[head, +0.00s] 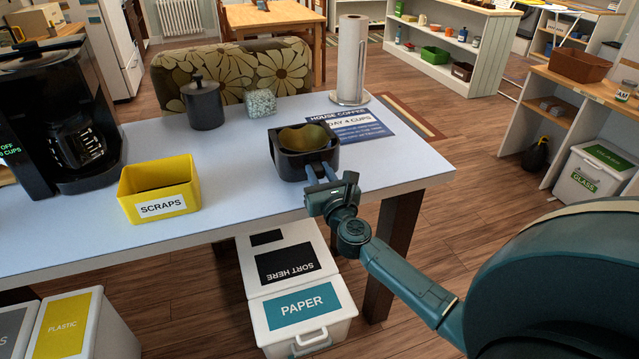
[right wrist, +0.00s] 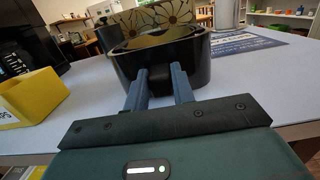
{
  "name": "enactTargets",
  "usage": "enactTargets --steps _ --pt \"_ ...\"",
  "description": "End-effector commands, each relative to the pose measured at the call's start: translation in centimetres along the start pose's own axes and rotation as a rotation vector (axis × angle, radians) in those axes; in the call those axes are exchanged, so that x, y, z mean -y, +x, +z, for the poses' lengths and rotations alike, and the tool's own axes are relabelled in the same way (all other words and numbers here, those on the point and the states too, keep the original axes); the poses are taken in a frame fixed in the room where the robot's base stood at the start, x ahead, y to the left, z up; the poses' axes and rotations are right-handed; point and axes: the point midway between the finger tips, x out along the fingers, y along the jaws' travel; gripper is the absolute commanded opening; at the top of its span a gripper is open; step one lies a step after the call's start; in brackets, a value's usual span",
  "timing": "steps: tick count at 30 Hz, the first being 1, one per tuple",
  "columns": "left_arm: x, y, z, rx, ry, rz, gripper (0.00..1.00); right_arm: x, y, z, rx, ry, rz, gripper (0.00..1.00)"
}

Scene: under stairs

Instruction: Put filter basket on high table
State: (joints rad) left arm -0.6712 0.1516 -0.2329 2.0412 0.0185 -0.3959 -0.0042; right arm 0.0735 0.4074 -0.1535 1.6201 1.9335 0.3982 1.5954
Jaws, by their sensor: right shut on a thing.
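The black filter basket (head: 292,166), with a gold-coloured filter inside, is upright at the front right part of the pale blue high table (head: 235,185). My right gripper (head: 322,173) is shut on its short handle from the front side. In the right wrist view, the two fingers (right wrist: 160,82) close on the handle of the basket (right wrist: 192,65). I cannot tell whether its base touches the tabletop. My left gripper is not in view.
A coffee maker (head: 75,125), a yellow scraps bin (head: 158,188), a black canister (head: 203,106), a patterned cube (head: 260,102), a paper towel roll (head: 350,60) and a blue sheet (head: 350,124) are on the table. The tabletop's middle is clear. A paper bin (head: 300,305) stands below.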

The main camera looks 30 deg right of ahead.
Motion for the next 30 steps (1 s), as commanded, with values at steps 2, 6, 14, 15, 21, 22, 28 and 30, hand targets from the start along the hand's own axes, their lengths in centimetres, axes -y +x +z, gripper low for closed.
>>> enactTargets --steps 2,6,14,15,21,22,28,30 --pt "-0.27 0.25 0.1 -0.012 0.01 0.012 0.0 0.0 -0.06 -1.06 0.001 -0.001 0.0 0.0" --pt "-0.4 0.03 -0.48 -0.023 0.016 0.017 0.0 -0.01 -0.05 -1.02 0.002 0.001 0.0 0.0" --pt "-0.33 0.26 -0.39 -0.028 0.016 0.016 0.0 -0.04 -0.1 -1.44 0.001 0.001 0.0 0.0" --pt "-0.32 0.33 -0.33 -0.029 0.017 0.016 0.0 -0.04 -0.11 -1.57 0.001 0.001 0.0 0.0" --pt "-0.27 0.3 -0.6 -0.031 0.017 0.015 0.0 -0.03 -0.11 -1.45 0.0 0.001 0.001 0.4" --pt "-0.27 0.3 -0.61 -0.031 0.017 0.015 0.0 -0.03 -0.11 -1.44 0.0 0.001 0.001 0.43" --pt "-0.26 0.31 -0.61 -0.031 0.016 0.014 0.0 -0.02 -0.1 -1.43 0.0 0.001 0.001 0.47" --pt "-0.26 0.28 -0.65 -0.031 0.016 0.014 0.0 -0.02 -0.1 -1.38 0.0 0.001 0.001 0.47"
